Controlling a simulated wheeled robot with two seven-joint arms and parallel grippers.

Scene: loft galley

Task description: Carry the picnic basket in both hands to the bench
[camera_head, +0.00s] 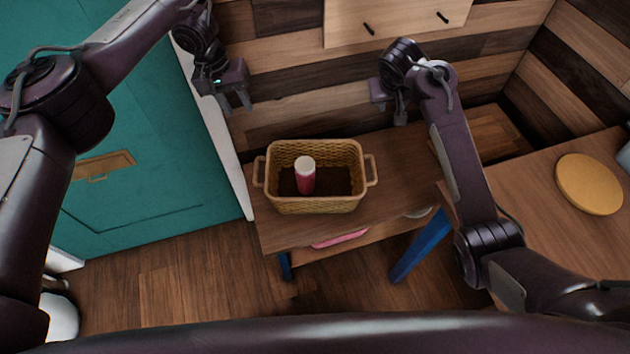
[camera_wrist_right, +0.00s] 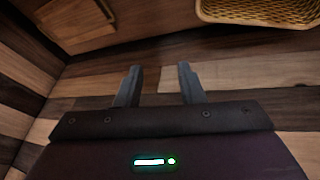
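The woven picnic basket (camera_head: 313,205) stands upright on a wooden bench (camera_head: 405,170) against the plank wall, with a side handle at each end. A red bottle with a white cap (camera_head: 305,178) stands inside it. My left gripper (camera_head: 238,105) is raised near the wall, above and left of the basket, apart from it, with its fingers spread and empty. My right gripper (camera_head: 398,118) is raised to the upper right of the basket, also apart. In the right wrist view its two fingers (camera_wrist_right: 158,85) are parted and empty, and the basket's rim (camera_wrist_right: 265,18) shows at the top right.
A teal door (camera_head: 140,150) is on the left. A wooden counter (camera_head: 540,235) with a round yellow board (camera_head: 589,184) is at the right. A pink item (camera_head: 340,239) lies under the bench top. Blue legs (camera_head: 420,245) stand in front, and the floor at centre left is clear.

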